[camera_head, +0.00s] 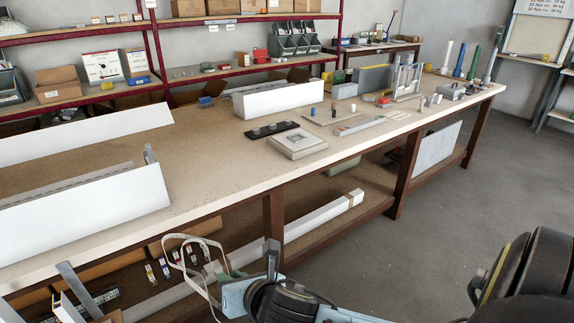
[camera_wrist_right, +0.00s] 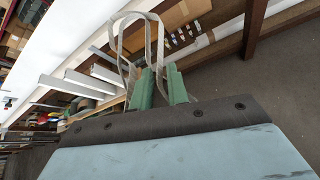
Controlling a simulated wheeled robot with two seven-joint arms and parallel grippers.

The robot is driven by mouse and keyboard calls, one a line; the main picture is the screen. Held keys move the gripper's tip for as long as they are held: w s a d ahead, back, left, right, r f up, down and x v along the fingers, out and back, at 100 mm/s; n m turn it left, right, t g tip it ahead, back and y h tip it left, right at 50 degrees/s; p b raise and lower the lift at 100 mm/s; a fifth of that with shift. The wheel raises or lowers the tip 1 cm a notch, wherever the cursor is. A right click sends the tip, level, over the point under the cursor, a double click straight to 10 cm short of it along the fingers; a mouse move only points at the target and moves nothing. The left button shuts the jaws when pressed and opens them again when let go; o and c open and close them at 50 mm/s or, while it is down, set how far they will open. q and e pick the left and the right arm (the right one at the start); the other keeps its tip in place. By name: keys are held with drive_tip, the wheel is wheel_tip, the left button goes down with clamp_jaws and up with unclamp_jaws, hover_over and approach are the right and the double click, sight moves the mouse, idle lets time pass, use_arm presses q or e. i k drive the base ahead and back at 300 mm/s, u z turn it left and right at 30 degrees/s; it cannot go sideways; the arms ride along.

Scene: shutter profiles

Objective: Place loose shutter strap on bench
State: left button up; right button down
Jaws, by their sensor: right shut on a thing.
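The loose shutter strap (camera_head: 187,238) is a pale, narrow band hanging in loops in front of the bench's lower shelf. It also shows in the right wrist view (camera_wrist_right: 121,45), rising in loops beyond the fingers. My right gripper (camera_wrist_right: 160,72) has green fingers and is shut on the strap, with the loops sticking out past the fingertips. In the head view the right gripper is low in the picture, in front of the bench and below its top. The bench (camera_head: 215,160) has a long beige top. My left gripper is out of view.
Long white shutter boxes (camera_head: 90,195) lie on the bench's left part, with another (camera_head: 278,98) at the back. A black strip (camera_head: 272,130) and a pale square block (camera_head: 297,144) lie mid-bench. Bare top lies between them and the left boxes. A bench leg (camera_head: 273,215) stands near the gripper.

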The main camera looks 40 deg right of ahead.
sight(216, 171)
drive_tip(key=z, duration=0.35)
drive_tip(key=i, duration=1.65)
